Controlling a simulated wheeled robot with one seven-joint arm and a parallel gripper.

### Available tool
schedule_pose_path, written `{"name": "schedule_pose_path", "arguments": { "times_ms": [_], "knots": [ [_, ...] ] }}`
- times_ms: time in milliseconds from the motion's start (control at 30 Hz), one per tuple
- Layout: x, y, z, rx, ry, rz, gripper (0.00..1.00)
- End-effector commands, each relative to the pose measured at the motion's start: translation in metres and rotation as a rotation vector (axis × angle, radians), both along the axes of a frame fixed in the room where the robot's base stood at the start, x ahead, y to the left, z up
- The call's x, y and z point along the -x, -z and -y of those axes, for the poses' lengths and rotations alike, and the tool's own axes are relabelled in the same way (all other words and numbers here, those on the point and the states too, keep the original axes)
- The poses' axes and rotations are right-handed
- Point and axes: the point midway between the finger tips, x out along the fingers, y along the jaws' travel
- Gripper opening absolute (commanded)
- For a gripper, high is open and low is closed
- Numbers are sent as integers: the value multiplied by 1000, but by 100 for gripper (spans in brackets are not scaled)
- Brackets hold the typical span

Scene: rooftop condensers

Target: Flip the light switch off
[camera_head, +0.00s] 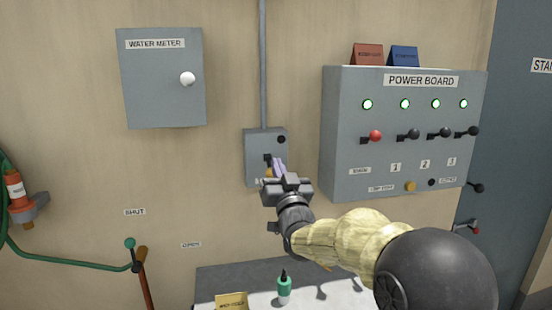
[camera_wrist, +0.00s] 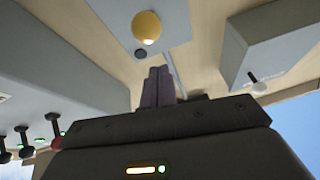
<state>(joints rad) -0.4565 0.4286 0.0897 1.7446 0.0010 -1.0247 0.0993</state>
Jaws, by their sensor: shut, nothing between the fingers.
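A small grey switch box (camera_head: 255,142) hangs on the wall below a conduit. It carries a black round spot at its upper right, a dark fitting (camera_head: 268,158) and a yellow round knob (camera_head: 268,173) just below that. In the wrist view, which is turned over, the box (camera_wrist: 110,12) shows the yellow knob (camera_wrist: 147,27) large and close, with the dark spot (camera_wrist: 140,53) beside it. My gripper (camera_head: 278,165) is in front of the box, right of the knob, with its purple fingers together and empty. The fingers (camera_wrist: 160,85) appear apart from the knob. My gripper hides the box's lower right part.
The power board (camera_head: 400,100) with levers and green lamps juts out to the right. The water meter box (camera_head: 150,90) is at upper left. A table (camera_head: 240,282) with a green-topped bottle (camera_head: 284,290) stands below. A green hose and valve handle are at lower left.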

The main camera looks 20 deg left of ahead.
Motion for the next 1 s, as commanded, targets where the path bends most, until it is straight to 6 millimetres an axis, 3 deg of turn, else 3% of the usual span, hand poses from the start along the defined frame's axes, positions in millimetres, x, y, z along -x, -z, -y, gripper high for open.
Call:
{"name": "schedule_pose_path", "arguments": {
  "times_ms": [267, 700, 1000],
  "knots": [
    [19, -16, 20, 0, 1, 3, 0],
    [72, 43, 49, 0, -2, -1, 0],
    [81, 50, 54, 0, -3, 1, 0]
  ]
}}
